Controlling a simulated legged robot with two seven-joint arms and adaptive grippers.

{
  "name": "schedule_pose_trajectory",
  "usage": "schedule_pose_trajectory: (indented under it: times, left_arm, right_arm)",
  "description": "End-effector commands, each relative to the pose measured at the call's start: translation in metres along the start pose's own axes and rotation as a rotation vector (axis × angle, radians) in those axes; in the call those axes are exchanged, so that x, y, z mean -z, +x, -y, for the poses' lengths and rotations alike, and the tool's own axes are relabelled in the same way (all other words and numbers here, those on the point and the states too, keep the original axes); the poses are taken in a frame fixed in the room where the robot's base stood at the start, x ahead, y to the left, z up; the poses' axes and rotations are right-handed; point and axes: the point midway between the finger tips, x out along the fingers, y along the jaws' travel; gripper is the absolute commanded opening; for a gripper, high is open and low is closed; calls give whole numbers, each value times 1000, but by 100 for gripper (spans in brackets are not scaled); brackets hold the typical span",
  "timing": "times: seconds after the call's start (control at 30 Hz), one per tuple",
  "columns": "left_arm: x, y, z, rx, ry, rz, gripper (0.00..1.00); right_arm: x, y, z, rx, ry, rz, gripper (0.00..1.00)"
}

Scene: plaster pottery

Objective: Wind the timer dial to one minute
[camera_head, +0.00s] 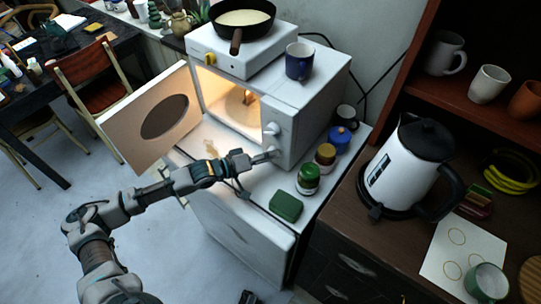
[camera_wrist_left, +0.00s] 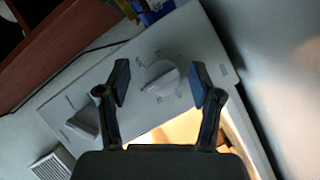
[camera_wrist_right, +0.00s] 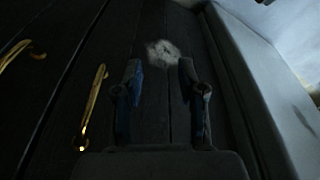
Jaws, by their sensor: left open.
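The white microwave (camera_head: 300,125) stands on a white cabinet with its door (camera_head: 150,120) swung open to the left and its inside lit. Its front panel has an upper dial (camera_head: 271,128) and a lower dial, which is partly hidden by my left gripper (camera_head: 266,156). In the left wrist view one white dial (camera_wrist_left: 160,78) with marks around it lies between the spread fingers, with no clear contact. The other dial (camera_wrist_left: 85,122) is at the lower left. The dial labels are too small to read. My right gripper (camera_wrist_right: 160,85) is open and empty by dark drawer fronts.
A hot plate (camera_head: 240,55) with a pan (camera_head: 243,17) and a blue mug (camera_head: 299,62) sit on the microwave. Several jars and a green box (camera_head: 286,206) stand close right of my left gripper. A kettle (camera_head: 405,165) stands on the right counter.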

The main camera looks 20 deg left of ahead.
Motion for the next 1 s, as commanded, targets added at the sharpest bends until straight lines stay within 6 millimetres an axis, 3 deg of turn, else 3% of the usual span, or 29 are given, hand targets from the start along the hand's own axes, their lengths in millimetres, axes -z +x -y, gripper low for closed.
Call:
schedule_pose_trajectory:
  times: [0.03, 0.2, 0.27, 0.53, 0.77, 1.0]
  left_arm:
    - [0, 0, 1, 1, 0, 0, 60]
    - [1, 0, 1, 1, 0, -1, 18]
    - [1, 0, 1, 2, 0, -1, 5]
    - [2, 0, 1, 10, 9, -1, 5]
    - [3, -1, -2, 34, 55, 3, 5]
    - [4, -1, -4, 87, 151, 11, 5]
  right_arm:
    - [0, 0, 0, 1, 0, 1, 40]
    - [1, 1, 0, 1, 0, 3, 40]
    - [1, 1, 0, 2, 0, 3, 40]
    - [3, 2, 0, 1, 0, -5, 40]
    - [2, 46, 2, 3, -2, 14, 40]
    - [-16, 115, 5, 6, -10, 34, 40]
